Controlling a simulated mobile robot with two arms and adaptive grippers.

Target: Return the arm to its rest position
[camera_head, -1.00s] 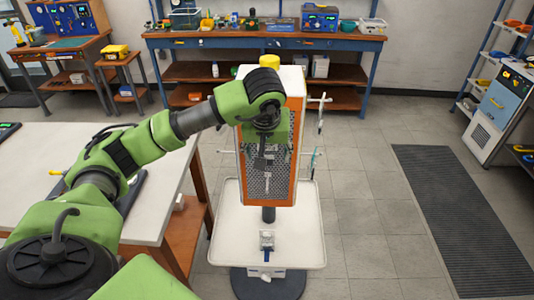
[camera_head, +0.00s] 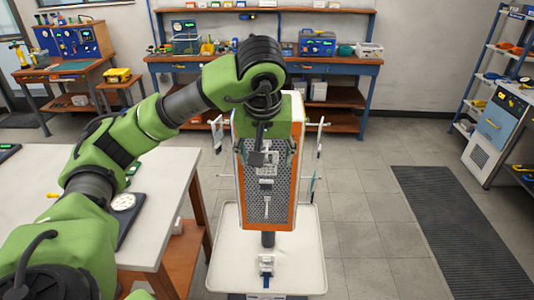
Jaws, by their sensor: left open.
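My left arm (camera_head: 125,145) is green and black and reaches in from the left, bent over the white table. Its wrist is above the top of an orange-framed perforated panel stand (camera_head: 284,190). My left gripper (camera_head: 265,160) points down in front of the panel, open, with its fingers spread near the panel's upper half. No held object shows between the fingers. Small grey fittings (camera_head: 267,205) sit on the panel below the gripper. My right gripper is not in view.
A white tray (camera_head: 300,272) with a small fitting (camera_head: 266,264) stands at the panel's foot. A white table (camera_head: 165,185) with a round gauge (camera_head: 123,202) is at left. A workbench (camera_head: 270,60) is at the back, a shelf and cabinet (camera_head: 500,120) at right. The floor around the dark mat (camera_head: 450,230) is clear.

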